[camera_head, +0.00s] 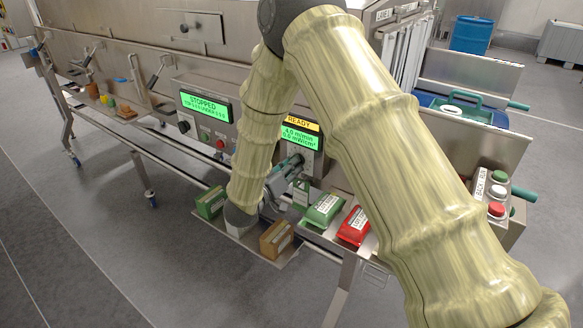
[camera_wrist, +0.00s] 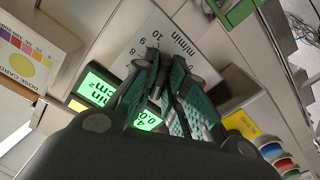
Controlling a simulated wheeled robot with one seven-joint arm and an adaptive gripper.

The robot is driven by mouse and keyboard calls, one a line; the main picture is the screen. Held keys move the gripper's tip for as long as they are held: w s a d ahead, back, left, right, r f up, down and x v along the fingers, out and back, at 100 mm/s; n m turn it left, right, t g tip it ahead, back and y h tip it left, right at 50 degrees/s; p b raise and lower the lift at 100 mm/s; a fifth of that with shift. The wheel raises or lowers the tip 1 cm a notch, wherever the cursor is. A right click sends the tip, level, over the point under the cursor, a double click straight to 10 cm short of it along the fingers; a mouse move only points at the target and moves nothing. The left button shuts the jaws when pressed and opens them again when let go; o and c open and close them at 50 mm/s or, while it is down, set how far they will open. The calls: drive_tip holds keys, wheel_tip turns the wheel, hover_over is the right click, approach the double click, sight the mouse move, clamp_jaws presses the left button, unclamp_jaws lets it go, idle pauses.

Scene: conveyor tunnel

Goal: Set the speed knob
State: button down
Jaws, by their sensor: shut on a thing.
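My gripper (camera_head: 286,172) reaches the front of the control panel, just below the lit display (camera_head: 298,134), which reads READY, 4.0 m/min and 0.0 mW/cm². In the wrist view my gripper (camera_wrist: 165,70) has its green-padded fingers closed around the dark speed knob (camera_wrist: 163,78). The knob is mostly hidden by the fingers. Its pale dial plate (camera_wrist: 165,35) carries m/min and numbers up to 10. The knob's pointer cannot be made out. The green display (camera_wrist: 98,82) is upside down and partly covered in the wrist view.
A second display (camera_head: 205,106) reads STOPPED, with a dark knob (camera_head: 184,127) and a red button (camera_head: 220,144) below. A green box (camera_head: 324,209), a red box (camera_head: 354,226) and a brown block (camera_head: 276,240) sit close under my gripper. Red and green buttons stand at the right.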

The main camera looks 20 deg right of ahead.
drive_tip(key=shift+m, duration=0.3)
drive_tip(key=m+b, duration=1.9)
drive_tip(key=m, duration=0.1)
drive_tip(key=shift+a+m, duration=0.1)
drive_tip(key=shift+m, duration=0.2)
idle(0.3)
drive_tip(key=c, duration=1.5)
unclamp_jaws()
drive_tip(key=shift+o, duration=0.2)
drive_tip(key=shift+a, duration=0.1)
